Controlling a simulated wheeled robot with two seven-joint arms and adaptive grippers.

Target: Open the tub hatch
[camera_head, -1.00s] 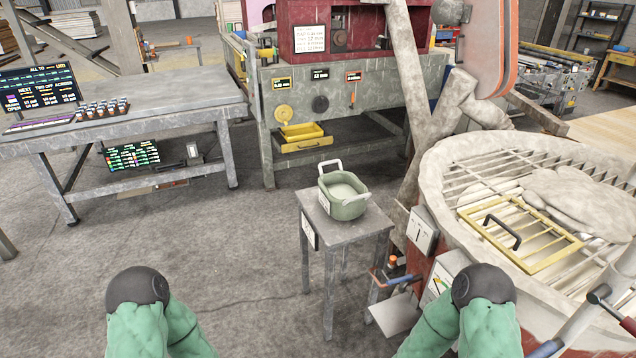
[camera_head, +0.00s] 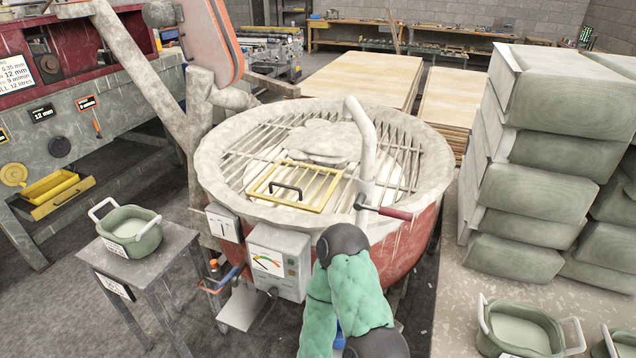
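The tub (camera_head: 221,195) is a round vessel with a pale, crusted rim and a red lower side, in the middle of the head view. A metal grid (camera_head: 407,152) covers its top. The hatch (camera_head: 318,206) is a yellow-framed panel with a dark handle (camera_head: 287,188), lying flat in the front part of the grid. A green arm of mine rises from the bottom, in front of the tub; its gripper cannot be made out. No gripper fingers show in the view.
A pale bent pipe and a red-handled lever (camera_head: 388,212) stand at the tub's front right. A gauge box (camera_head: 280,262) is on the tub's front. A small table (camera_head: 130,268) with a green pan (camera_head: 128,232) stands left. Stacked sacks (camera_head: 540,150) are at right.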

